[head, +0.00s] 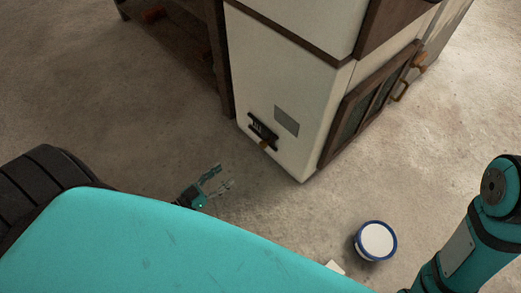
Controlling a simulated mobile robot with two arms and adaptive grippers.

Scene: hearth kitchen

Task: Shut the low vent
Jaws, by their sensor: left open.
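The low vent (262,131) is a small dark slotted plate near the bottom of the cream side wall of a cabinet.
The cream cabinet (300,60) has a grey square plate (286,120) beside the vent and a dark-framed door with wooden handles on its right face. A white tub with a blue rim (377,241) stands on the floor. A dark wooden shelf stands behind left. The floor between is clear.

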